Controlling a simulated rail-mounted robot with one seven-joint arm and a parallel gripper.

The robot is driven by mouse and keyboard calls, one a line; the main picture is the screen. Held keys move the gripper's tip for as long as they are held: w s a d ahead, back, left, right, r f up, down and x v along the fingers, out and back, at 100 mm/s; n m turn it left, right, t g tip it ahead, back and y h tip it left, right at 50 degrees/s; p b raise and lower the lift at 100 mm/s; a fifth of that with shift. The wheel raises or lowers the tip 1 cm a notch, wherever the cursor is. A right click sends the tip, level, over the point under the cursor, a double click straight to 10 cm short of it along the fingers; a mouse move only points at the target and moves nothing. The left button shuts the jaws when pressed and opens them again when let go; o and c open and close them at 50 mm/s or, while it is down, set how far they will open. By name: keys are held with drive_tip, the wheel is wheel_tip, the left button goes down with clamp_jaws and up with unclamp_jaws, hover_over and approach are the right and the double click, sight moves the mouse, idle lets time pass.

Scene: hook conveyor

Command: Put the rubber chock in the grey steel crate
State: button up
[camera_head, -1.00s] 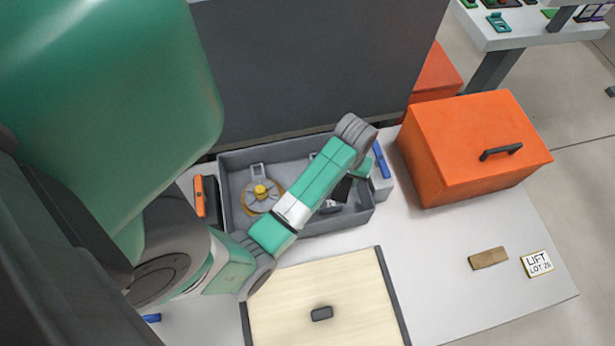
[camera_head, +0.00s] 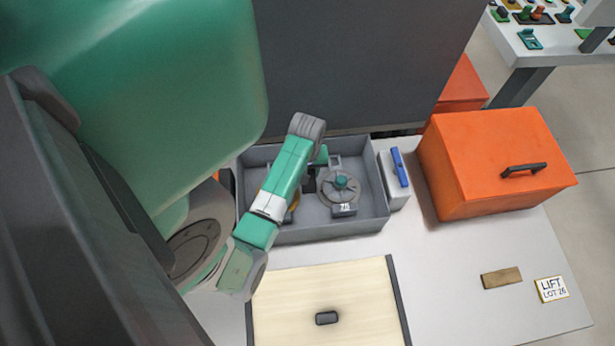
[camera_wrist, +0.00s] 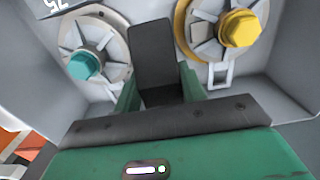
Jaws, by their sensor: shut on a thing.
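The rubber chock (camera_wrist: 152,52) is a dark, flat-faced block between the two green fingers of my gripper (camera_wrist: 158,90) in the wrist view. My gripper is shut on it. In the head view my gripper (camera_head: 317,168) is over the middle of the grey steel crate (camera_head: 325,230), and my arm hides most of the chock. The crate's grey wall also shows in the wrist view (camera_wrist: 285,60). The chock is between two round fittings; whether it touches the crate floor I cannot tell.
Inside the crate are a disc with a teal hub (camera_head: 341,184) and one with a yellow hub (camera_wrist: 240,28). An orange box (camera_head: 490,165) stands right of the crate. A wooden board (camera_head: 290,295) lies in front. A brown block (camera_head: 502,278) lies at the right.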

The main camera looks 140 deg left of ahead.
drive_tip(key=shift+f, duration=1.85)
drive_tip(key=shift+f+b, duration=0.4)
drive_tip(key=shift+f, duration=0.15)
drive_tip(key=o, duration=1.1)
drive_tip(key=shift+r, duration=0.1)
wheel_tip(320, 180, up, 13)
drive_tip(key=shift+p, duration=0.95)
drive_tip(key=shift+w+a, duration=0.1)
